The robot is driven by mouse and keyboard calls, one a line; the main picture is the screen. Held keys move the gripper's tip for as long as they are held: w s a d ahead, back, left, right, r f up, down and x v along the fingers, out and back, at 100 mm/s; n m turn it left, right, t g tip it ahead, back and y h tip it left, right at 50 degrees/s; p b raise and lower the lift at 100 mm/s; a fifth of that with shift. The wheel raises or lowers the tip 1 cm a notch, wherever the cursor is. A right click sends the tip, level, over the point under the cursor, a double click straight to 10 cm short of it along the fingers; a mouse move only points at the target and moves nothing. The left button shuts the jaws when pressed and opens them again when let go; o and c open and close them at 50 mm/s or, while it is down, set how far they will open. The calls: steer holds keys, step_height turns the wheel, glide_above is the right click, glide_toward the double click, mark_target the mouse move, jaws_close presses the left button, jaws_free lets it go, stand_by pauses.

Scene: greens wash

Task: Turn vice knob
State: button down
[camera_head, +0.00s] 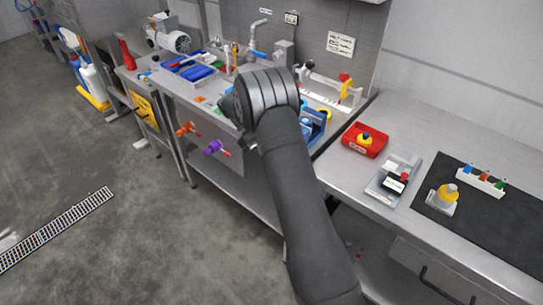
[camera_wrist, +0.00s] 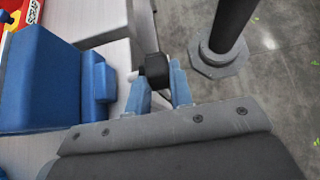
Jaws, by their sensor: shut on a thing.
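The blue vice (camera_wrist: 45,80) fills the left of the wrist view, with its blue jaw block beside a pale grey body. In the head view only part of the blue vice (camera_head: 316,124) shows to the right of my arm. A black knob (camera_wrist: 156,66) sits at the vice's right side on a short pale shaft. My gripper (camera_wrist: 160,88) has its two blue-grey fingers on either side of the knob and is shut on it. In the head view my forearm and wrist hide the gripper and the knob.
A red tray (camera_head: 365,141) and a grey fixture (camera_head: 393,174) lie on the right counter. Orange (camera_head: 187,129) and purple (camera_head: 214,147) valve handles stick out from the bench front.

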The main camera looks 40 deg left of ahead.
stand_by(0.3)
steer(key=c, duration=1.3)
jaws_free()
steer(key=shift+r, duration=0.1)
steer(key=shift+r, duration=0.3)
steer(key=r, duration=0.2)
steer(key=d+r, duration=0.1)
steer(key=r, duration=0.1)
steer(key=shift+w+d, duration=0.1)
steer(key=shift+w, duration=0.1)
steer(key=w+d+r, duration=0.1)
steer(key=d+r, duration=0.1)
steer(key=d, duration=0.1)
steer(key=w+d+r, duration=0.1)
steer(key=d+r, duration=0.1)
steer(key=d, duration=0.1)
steer(key=w+d+r, duration=0.1)
steer(key=d+r, duration=0.1)
steer(key=d, duration=0.1)
steer(key=shift+w+d+r, duration=0.15)
steer(key=shift+w+d, duration=0.15)
steer(key=shift+d, duration=0.1)
